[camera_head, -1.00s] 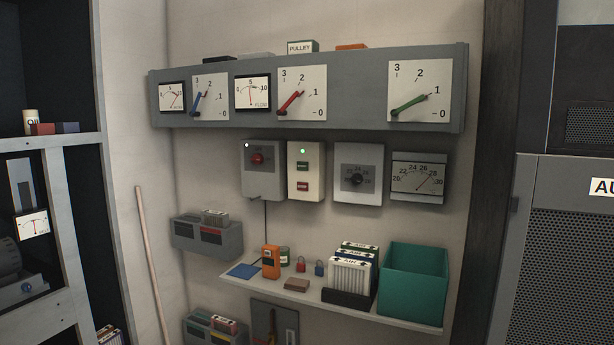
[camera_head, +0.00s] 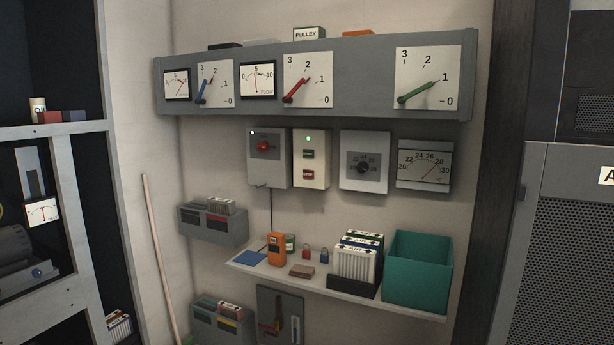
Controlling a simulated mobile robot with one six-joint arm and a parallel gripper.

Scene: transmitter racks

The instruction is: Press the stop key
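A cream control box (camera_head: 311,160) hangs on the wall below the grey gauge panel. It has a lit green lamp (camera_head: 308,139) at the top, a green key (camera_head: 308,154) in the middle and a red key (camera_head: 308,174) below. The lettering on both keys is too small to read; the red one looks like the stop key. Nothing touches or covers the box. My gripper is not in view.
A grey box with a red knob (camera_head: 263,146) is left of the cream box, a dial box (camera_head: 363,163) right. Above, the gauge panel (camera_head: 350,100) juts out. Below, a shelf (camera_head: 398,307) holds a teal bin (camera_head: 418,275), filters and small items. A pole (camera_head: 160,260) leans left.

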